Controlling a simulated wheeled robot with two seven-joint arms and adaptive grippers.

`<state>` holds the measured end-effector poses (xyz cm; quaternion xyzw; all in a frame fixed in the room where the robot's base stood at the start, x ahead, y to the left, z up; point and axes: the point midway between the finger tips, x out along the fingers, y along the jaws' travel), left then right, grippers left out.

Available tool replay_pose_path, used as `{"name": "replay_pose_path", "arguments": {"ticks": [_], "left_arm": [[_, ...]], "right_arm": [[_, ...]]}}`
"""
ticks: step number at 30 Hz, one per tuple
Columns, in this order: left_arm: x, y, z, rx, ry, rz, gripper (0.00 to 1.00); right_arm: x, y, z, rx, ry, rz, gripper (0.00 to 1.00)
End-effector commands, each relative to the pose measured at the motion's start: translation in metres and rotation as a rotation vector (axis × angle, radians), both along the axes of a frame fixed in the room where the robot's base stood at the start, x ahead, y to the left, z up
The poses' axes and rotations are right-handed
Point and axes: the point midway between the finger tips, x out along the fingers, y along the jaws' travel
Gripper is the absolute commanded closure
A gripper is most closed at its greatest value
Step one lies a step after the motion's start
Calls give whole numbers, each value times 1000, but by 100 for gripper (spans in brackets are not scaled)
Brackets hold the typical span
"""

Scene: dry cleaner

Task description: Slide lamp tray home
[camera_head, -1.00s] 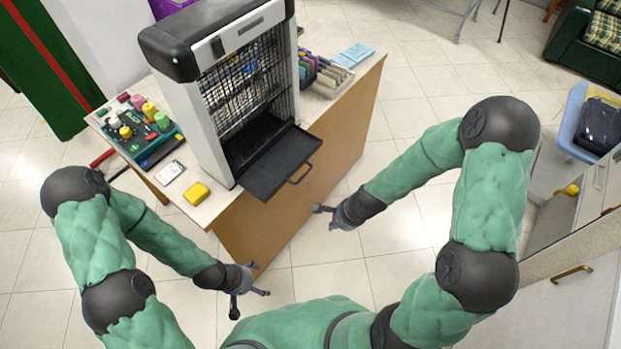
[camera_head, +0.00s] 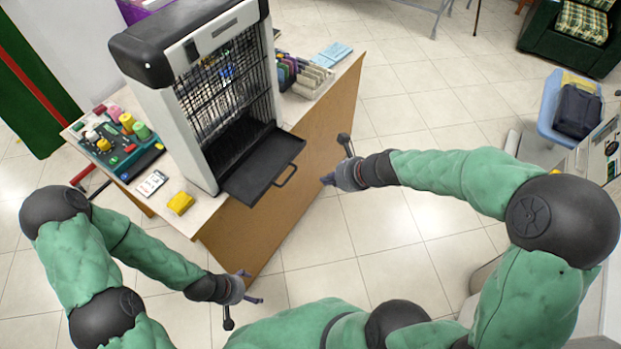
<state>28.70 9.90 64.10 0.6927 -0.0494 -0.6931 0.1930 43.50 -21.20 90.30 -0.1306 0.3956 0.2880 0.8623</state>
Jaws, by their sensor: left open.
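The lamp tray (camera_head: 258,168) is a black tray with a loop handle on its front edge. It sticks out of the base of a black and white lamp unit (camera_head: 200,130) with a wire grille, over the front edge of the table. My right gripper (camera_head: 334,163) is to the right of the tray, apart from its handle, with fingers spread and nothing between them. My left gripper (camera_head: 243,306) is low in front of the table, below the tray, open and empty.
The tiled floor in front is clear.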

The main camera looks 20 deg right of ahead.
Motion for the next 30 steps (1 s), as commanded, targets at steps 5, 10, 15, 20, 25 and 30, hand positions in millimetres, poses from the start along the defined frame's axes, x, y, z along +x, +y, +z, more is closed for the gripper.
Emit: {"name": "replay_pose_path", "arguments": {"ticks": [5, 10, 15, 20, 25, 30], "left_arm": [[0, 0, -15, 0, 0, 0, 13], [0, 0, -31, 0, 0, 0, 13], [0, 0, -46, 0, 0, 0, 13], [0, 0, -50, 0, 0, 0, 13], [0, 0, -52, 0, 0, 0, 13], [0, 0, -53, 0, 0, 0, 13]], "right_arm": [[12, 11, -23, 0, 1, 5, 100], [29, 23, -48, -1, 1, 5, 100], [45, 36, -72, -3, 1, 7, 100], [63, 49, -78, -2, -1, 7, 100], [75, 57, -80, -4, -2, 6, 100], [80, 61, -81, -3, -1, 3, 100]]}}
